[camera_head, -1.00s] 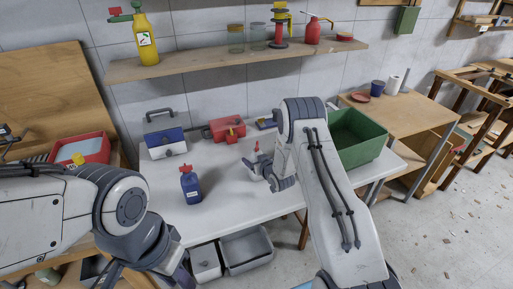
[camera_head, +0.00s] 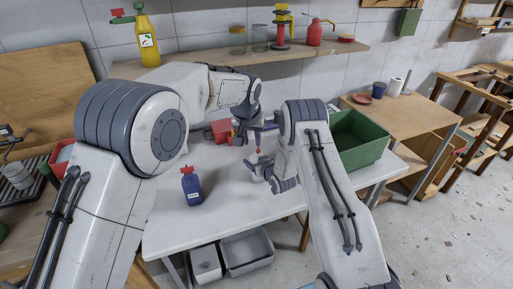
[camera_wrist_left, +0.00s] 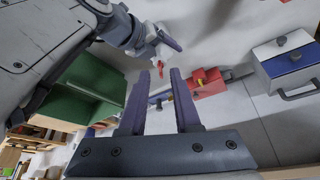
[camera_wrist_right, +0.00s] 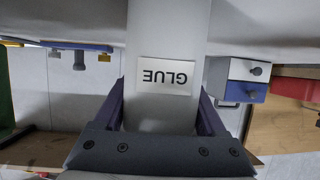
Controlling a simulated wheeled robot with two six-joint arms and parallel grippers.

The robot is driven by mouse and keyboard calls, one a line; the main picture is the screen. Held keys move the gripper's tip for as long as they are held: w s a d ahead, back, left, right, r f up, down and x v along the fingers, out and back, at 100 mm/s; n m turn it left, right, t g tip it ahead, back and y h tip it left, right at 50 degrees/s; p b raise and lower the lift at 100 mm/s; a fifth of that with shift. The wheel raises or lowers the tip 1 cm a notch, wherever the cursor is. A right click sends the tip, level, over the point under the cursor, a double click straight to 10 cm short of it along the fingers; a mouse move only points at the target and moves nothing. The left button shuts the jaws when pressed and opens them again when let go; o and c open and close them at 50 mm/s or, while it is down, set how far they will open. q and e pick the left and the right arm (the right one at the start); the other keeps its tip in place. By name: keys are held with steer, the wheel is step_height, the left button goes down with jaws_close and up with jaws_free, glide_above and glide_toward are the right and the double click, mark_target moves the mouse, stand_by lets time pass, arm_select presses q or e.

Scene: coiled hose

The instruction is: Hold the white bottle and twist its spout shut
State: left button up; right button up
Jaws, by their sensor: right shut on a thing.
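The white bottle (camera_head: 257,171) stands near the right side of the white table, with its red spout (camera_head: 257,151) pointing up. My right gripper (camera_head: 280,183) is shut on the bottle's body. In the right wrist view, its fingers (camera_wrist_right: 160,105) lie on both sides of the bottle (camera_wrist_right: 168,40), below the upside-down GLUE label. My left gripper (camera_head: 248,138) is above and behind the spout in the head view, pointing down. In the left wrist view, its fingers (camera_wrist_left: 162,72) are apart and empty, with the red spout (camera_wrist_left: 160,69) showing between the tips, seemingly farther off.
A blue bottle (camera_head: 191,187) with a red top stands at the table's front left. A green crate (camera_head: 360,140) is at the right. A shelf (camera_head: 290,55) with bottles and jars hangs above.

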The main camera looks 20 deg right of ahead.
arm_select(q)
glide_toward(258, 148)
steer(key=f, duration=0.2)
steer(key=shift+t, duration=0.5)
steer(key=shift+w+d+r+x, duration=0.1)
steer(key=shift+w+x, duration=0.05)
steer(key=shift+x, duration=1.05)
steer(key=shift+w+d+r+x, duration=0.1)
steer(key=shift+x, duration=1.05)
steer(key=shift+w+d+r+x, duration=0.1)
steer(key=shift+w+x, duration=0.05)
steer(key=shift+x, duration=1.05)
jaws_close()
